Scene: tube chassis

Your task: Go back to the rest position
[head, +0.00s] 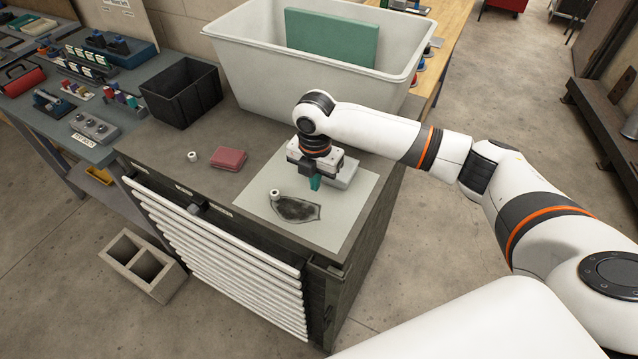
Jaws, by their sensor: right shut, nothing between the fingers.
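My right gripper (314,183) is over the pale mat (345,222) on top of the dark drawer cabinet, with its arm coming in from the right. Its teal-tipped fingers point down and are shut with nothing between them. A small white cylinder (275,194) stands on the mat at the edge of a dark grey patch (298,210), to the lower left of the gripper. My left gripper is not in view.
A big pale bin (262,71) with a green panel (331,38) stands behind the arm. A black crate (181,92), a red block (229,160) and a white ring (192,156) sit left on the cabinet. A concrete block (142,262) lies on the floor.

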